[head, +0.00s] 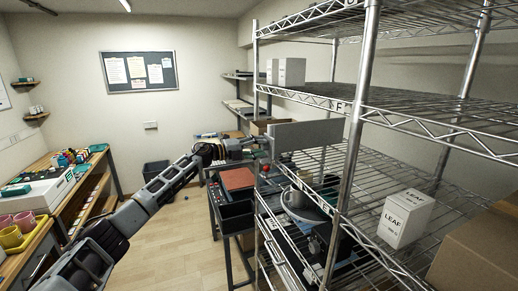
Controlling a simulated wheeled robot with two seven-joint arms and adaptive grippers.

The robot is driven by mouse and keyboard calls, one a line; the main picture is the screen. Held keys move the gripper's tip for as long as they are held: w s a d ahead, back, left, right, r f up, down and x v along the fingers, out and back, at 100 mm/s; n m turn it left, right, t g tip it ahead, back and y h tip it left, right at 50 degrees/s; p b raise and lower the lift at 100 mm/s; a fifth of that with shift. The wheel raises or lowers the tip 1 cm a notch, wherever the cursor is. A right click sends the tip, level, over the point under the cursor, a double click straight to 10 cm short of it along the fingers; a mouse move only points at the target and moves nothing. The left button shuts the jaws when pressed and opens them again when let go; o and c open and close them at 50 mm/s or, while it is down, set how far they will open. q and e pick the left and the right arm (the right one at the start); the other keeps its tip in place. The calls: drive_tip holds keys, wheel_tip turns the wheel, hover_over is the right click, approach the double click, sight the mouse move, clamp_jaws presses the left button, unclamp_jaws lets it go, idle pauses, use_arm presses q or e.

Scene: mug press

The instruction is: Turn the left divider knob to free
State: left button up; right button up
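A flat grey divider panel (307,134) stands upright on the middle wire shelf of the rack. My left arm reaches in from the lower left, and my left gripper (256,143) is at the panel's left end, close to the front post. At this size I cannot tell whether its fingers are open or shut, or whether they touch the panel. A small red spot (265,167) shows on the post just below the gripper. I cannot make out the left divider knob or its setting. My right gripper is not to be made out.
White LEAF cartons (405,218) and a brown box (478,252) stand on the rack at right. A bench with mugs (13,236) lines the left.

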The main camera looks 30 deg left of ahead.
use_arm(q)
drive_tip(key=shift+d, duration=0.1)
drive_tip(key=shift+s, duration=0.1)
drive_tip(key=shift+s+a+f, duration=0.1)
drive_tip(key=shift+s+a, duration=0.25)
drive_tip(key=shift+a, duration=0.1)
drive_tip(key=v, duration=0.6)
drive_tip(key=shift+s+a, duration=0.25)
drive_tip(key=shift+s, duration=0.05)
drive_tip(key=shift+a, duration=0.1)
idle(0.8)
